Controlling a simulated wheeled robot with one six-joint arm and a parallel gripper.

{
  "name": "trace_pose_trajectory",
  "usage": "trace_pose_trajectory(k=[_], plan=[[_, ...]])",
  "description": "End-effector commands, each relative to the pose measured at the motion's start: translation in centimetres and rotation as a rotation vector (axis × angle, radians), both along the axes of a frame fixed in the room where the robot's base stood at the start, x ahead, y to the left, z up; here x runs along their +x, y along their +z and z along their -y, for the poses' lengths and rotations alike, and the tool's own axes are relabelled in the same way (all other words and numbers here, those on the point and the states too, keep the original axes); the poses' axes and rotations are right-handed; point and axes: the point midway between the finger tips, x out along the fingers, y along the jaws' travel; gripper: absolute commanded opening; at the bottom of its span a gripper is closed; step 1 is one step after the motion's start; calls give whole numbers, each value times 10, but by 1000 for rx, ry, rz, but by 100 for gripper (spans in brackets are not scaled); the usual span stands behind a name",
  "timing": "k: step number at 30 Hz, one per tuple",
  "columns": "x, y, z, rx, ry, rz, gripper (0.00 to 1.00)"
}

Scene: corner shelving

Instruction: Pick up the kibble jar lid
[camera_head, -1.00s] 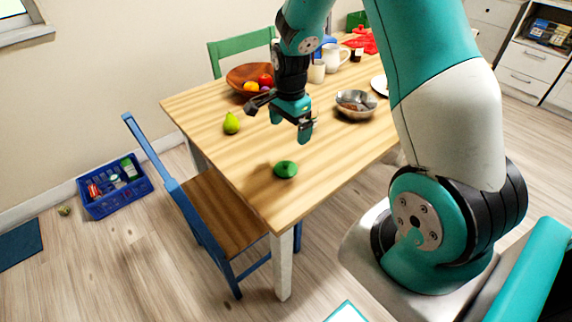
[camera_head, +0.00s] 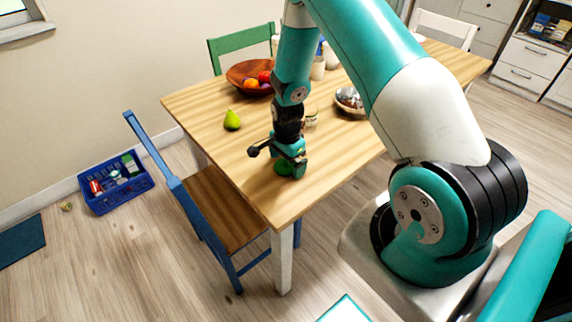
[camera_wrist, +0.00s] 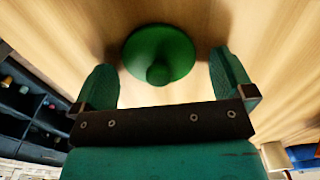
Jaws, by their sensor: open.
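The kibble jar lid is a round green lid with a knob. In the wrist view the lid (camera_wrist: 160,52) lies on the wooden table between and slightly beyond my two fingertips, with bare wood visible on both sides of it. My gripper (camera_wrist: 162,82) is open, with one finger to each side of the lid and neither seen touching it. In the head view my gripper (camera_head: 291,170) is low over the near corner of the table, and the lid (camera_head: 282,168) is partly hidden behind it.
A blue chair (camera_head: 172,172) stands at the table's left side. The tabletop around the lid is clear.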

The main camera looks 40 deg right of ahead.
Motion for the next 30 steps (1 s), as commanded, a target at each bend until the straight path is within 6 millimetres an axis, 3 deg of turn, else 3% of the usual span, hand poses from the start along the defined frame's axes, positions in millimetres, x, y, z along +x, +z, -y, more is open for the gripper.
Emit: trace_pose_trajectory(k=[4, 10, 11, 23, 30], plan=[[0, 0, 0, 0, 0, 0, 98], [0, 0, 0, 0, 0, 0, 52], [0, 0, 0, 0, 0, 0, 49], [0, 3, 0, 0, 0, 1, 49], [1, 33, 0, -1, 0, 5, 49]])
